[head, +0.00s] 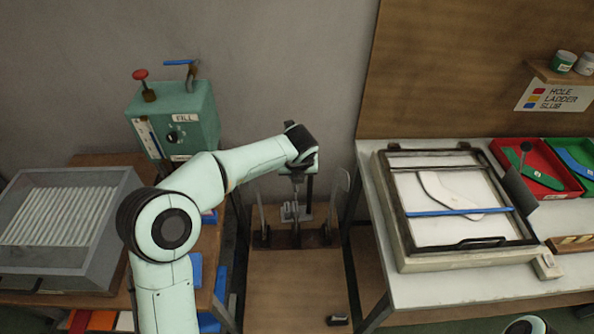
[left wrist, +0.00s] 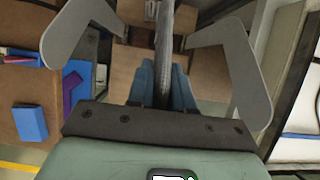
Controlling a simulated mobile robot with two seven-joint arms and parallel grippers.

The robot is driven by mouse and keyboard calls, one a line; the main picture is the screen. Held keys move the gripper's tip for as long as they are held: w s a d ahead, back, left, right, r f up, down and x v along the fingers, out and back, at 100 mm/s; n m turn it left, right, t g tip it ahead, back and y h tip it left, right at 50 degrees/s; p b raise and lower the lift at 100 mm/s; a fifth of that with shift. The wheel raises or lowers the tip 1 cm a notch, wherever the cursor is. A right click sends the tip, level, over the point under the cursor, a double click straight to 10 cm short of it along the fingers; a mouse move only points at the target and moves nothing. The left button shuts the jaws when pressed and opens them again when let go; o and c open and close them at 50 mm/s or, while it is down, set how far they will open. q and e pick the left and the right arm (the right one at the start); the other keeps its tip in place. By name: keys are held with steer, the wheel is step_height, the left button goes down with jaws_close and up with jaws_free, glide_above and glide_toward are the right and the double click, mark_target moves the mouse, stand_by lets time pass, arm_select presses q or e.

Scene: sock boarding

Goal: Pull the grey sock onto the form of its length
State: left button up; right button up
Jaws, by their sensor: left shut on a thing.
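My left gripper (head: 297,182) points down over the dark stand (head: 318,238) in the middle. Its two blue-grey fingers (left wrist: 163,88) are shut on the grey sock (left wrist: 166,40), a narrow grey strip between them in the left wrist view. In the head view the sock (head: 296,197) hangs small below the gripper. Thin grey forms stand upright on either side, the left form (left wrist: 80,32) and the right form (left wrist: 238,62); the head view shows the right form (head: 343,195) too. Whether a form is inside the sock is hidden. My right gripper is out of view.
A green machine (head: 190,112) with a red knob stands behind on the left. A grey bin (head: 112,245) with white rods is at far left. The lower middle wooden surface (head: 285,290) is mostly clear.

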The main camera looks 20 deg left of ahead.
arm_select(q)
steer(key=shift+f+b, duration=0.6)
steer(key=shift+f, duration=1.15)
steer(key=o, duration=0.9)
steer(key=shift+r, duration=0.1)
steer(key=p+v, duration=0.1)
steer(key=v, duration=1.2)
steer(key=shift+s+r, duration=0.1)
steer(key=shift+s, duration=0.05)
